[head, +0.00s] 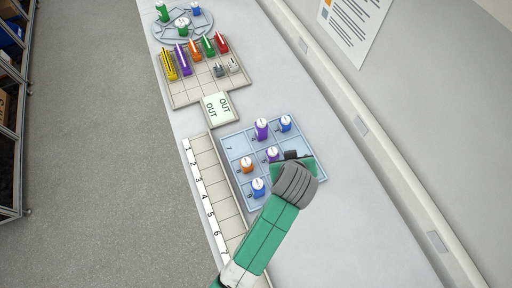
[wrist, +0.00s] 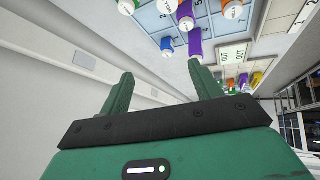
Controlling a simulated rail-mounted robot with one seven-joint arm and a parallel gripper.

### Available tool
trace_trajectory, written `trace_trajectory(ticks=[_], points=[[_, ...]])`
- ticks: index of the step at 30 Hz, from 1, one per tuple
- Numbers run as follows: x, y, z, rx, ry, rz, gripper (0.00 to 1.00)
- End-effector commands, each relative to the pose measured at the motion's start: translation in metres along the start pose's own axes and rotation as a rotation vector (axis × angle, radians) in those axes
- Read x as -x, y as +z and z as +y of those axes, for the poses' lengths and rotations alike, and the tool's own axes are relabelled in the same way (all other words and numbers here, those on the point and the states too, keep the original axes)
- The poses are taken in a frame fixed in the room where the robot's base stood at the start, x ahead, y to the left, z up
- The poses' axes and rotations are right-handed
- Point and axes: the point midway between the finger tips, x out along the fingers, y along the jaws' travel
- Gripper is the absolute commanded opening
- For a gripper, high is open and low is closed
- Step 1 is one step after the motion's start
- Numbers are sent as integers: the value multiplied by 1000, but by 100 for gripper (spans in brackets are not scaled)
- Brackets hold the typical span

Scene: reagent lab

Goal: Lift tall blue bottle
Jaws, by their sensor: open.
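In the head view, one blue bottle (head: 285,124) with a white cap stands at the back right of the blue grid tray (head: 236,146). Another blue bottle (head: 258,188) stands at its front, and a third, smaller-looking one (head: 196,9) is at the round tray. I cannot tell for sure which is the tall one. My gripper (head: 291,156) is over the grid tray's right edge, its fingers mostly hidden by my wrist. In the wrist view, my gripper (wrist: 161,85) is open, with nothing between its fingers. A blue bottle (wrist: 167,46) shows beyond the gap between them.
Purple bottles (head: 262,128) and an orange bottle (head: 247,166) share the grid tray. A numbered rack (head: 206,181) runs along its left. An OUT card (head: 218,107) and a beige tray (head: 186,97) of coloured items lie farther back. The bench right of the grid tray is clear up to the wall.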

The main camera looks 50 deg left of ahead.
Motion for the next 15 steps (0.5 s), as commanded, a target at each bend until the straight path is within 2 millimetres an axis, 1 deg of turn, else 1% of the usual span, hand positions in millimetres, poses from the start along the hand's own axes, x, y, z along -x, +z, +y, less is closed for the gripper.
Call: trace_trajectory(ticks=[1, 3, 6, 9, 13, 15], points=[[-26, 28, -37, 46, -101, -66, 64], [-45, 55, -74, 103, -206, -128, 64], [-57, 78, -106, 149, -297, -174, 64], [-60, 87, -117, 167, -332, -191, 64], [-62, 88, -119, 170, -335, -192, 64], [-67, 89, -120, 169, -335, -192, 64]])
